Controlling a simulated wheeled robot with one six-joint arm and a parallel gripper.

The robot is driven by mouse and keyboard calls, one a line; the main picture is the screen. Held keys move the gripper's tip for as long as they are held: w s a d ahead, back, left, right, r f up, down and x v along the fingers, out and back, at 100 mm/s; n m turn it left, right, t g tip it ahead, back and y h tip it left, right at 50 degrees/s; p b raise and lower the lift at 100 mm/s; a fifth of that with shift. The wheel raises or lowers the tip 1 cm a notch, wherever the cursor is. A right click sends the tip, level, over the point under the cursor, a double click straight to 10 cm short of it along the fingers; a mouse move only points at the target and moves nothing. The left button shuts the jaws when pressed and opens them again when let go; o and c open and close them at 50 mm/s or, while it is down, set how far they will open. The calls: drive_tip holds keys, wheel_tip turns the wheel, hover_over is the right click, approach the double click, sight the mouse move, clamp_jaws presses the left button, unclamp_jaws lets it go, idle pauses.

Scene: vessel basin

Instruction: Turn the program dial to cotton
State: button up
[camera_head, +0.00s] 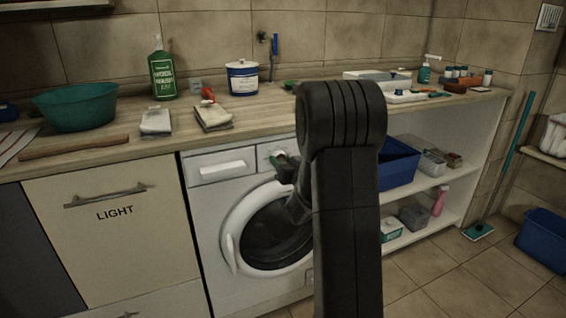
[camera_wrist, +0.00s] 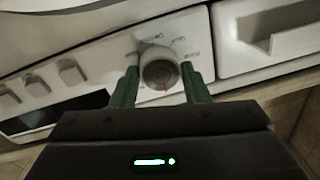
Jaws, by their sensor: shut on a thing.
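In the head view my gripper (camera_head: 281,160) is at the top front of the washing machine (camera_head: 207,225). My arm hides the machine's right part there, and the gripper covers the dial. The round door (camera_head: 270,230) is closed.
A detergent drawer (camera_head: 218,168) sits left of the dial in the head view. Buttons (camera_wrist: 70,72) and a dark display (camera_wrist: 60,110) lie beside it in the wrist view. The wooden counter (camera_head: 110,140) above holds a green bowl (camera_head: 78,106) and a green bottle (camera_head: 162,75).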

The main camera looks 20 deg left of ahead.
drive_tip(key=shift+m, duration=0.3)
drive_tip(key=m, duration=0.3)
drive_tip(key=shift+m, duration=0.3)
drive_tip(key=shift+m+t, duration=0.3)
drive_tip(key=shift+m, duration=2)
drive_tip(key=o, duration=1)
drive_tip(key=shift+c, duration=0.2)
drive_tip(key=p+v, duration=0.1)
drive_tip(key=v, duration=1.3)
drive_tip(key=shift+f, duration=0.2)
